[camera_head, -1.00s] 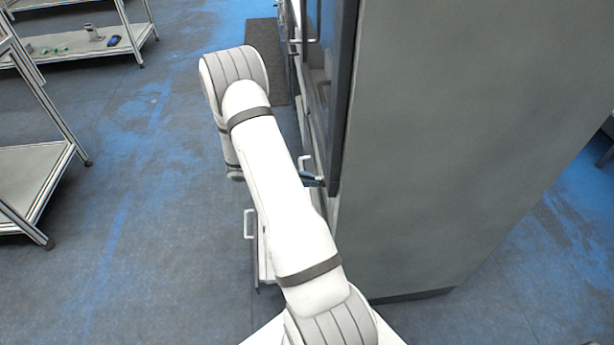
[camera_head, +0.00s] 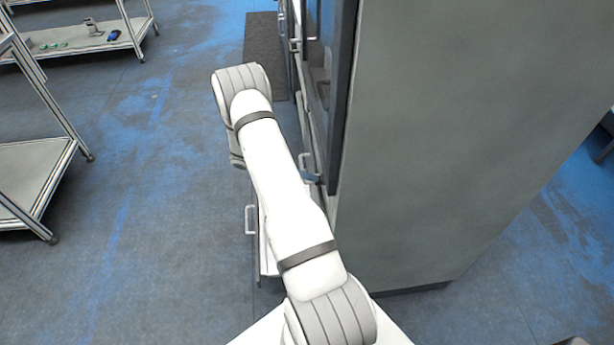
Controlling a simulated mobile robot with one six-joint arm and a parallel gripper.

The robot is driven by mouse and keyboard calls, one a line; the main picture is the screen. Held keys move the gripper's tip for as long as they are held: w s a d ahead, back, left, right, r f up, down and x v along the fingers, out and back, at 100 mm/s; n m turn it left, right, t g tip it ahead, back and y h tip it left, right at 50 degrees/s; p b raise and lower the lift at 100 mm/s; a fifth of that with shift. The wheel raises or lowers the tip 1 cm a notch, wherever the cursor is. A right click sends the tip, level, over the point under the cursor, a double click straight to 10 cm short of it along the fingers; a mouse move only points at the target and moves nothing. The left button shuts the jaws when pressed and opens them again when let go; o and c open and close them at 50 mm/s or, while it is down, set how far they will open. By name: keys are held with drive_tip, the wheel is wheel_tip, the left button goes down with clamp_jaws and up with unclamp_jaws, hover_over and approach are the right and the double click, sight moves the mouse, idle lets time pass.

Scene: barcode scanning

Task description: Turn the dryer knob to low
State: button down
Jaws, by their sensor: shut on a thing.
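My white arm (camera_head: 280,195) reaches forward along the left side of a tall grey cabinet-like unit (camera_head: 440,150). The arm bends down at its far joint (camera_head: 241,85), and my gripper is hidden below or behind it. The unit's dark front (camera_head: 341,100) faces left and is seen almost edge-on. I cannot make out the dryer knob or its setting. A small dark bluish part (camera_head: 311,177) shows at the unit's front, just right of the arm; I cannot tell what it is.
A light handle (camera_head: 250,220) sticks out low, left of the arm. Metal shelves (camera_head: 35,180) stand at the left, and another shelf (camera_head: 75,42) with small items stands at the far left. A dark mat (camera_head: 262,55) lies ahead. The blue-grey floor between is clear.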

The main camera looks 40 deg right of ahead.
drive_tip(key=shift+w+d+r, duration=0.1)
drive_tip(key=shift+w, duration=0.05)
idle(0.4)
drive_tip(key=c, duration=1.5)
unclamp_jaws()
drive_tip(key=b+v, duration=0.1)
drive_tip(key=v, duration=0.6)
drive_tip(key=shift+w+a, duration=0.25)
drive_tip(key=shift+a, duration=0.05)
